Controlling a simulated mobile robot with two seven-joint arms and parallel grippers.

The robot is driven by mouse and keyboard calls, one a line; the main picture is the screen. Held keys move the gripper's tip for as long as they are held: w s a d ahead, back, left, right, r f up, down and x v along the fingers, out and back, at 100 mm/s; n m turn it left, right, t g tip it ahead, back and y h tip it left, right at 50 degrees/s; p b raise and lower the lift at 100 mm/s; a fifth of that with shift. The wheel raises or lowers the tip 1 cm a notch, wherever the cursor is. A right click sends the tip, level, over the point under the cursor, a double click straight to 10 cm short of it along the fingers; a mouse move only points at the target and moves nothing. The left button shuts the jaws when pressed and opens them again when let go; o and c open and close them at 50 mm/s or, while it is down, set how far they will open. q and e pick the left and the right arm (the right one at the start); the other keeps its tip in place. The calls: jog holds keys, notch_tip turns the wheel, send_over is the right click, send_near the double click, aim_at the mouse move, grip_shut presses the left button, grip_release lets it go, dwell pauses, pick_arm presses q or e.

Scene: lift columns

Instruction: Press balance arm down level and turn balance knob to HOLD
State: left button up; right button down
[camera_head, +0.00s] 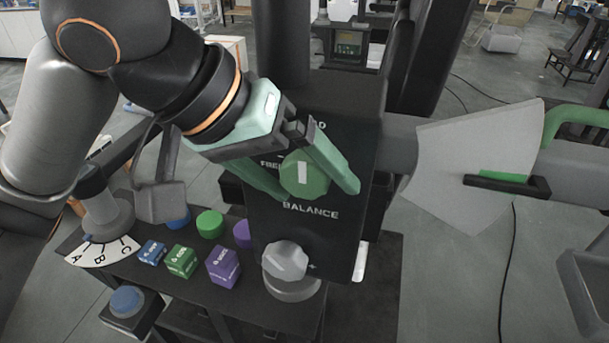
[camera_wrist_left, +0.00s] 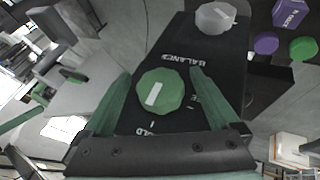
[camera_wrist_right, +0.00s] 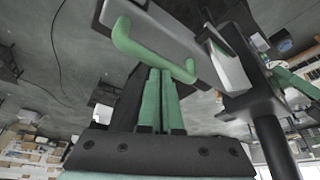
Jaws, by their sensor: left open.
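The green balance knob (camera_head: 305,175) with a white bar is on the dark panel (camera_head: 345,130) above the word BALANCE. In the head view the bar stands nearly upright, towards a partly hidden label ending in D. My left gripper (camera_head: 322,192) is open, one finger on each side of the knob, which also shows in the left wrist view (camera_wrist_left: 160,92); contact is unclear. The grey balance arm (camera_head: 570,172) extends right from the panel, with a green handle (camera_head: 578,122). In the right wrist view my right gripper (camera_wrist_right: 160,72) is shut, its tips close to the handle (camera_wrist_right: 140,45).
A light grey plate (camera_head: 450,150) carries a dark bracket (camera_head: 500,184) beside a green mark.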

pick_arm(q)
jog(key=shift+r, duration=0.1)
pick_arm(e)
jog(key=shift+f, duration=0.1)
pick_arm(q)
jog(key=v, duration=1.2)
pick_arm(e)
jog(key=shift+r+p, duration=1.45)
jog(key=shift+p, duration=0.4)
pick_arm(q)
jog(key=shift+r, duration=1.8)
pick_arm(e)
jog(key=shift+r, duration=2.65)
pick_arm(q)
jog(key=shift+d, duration=0.1)
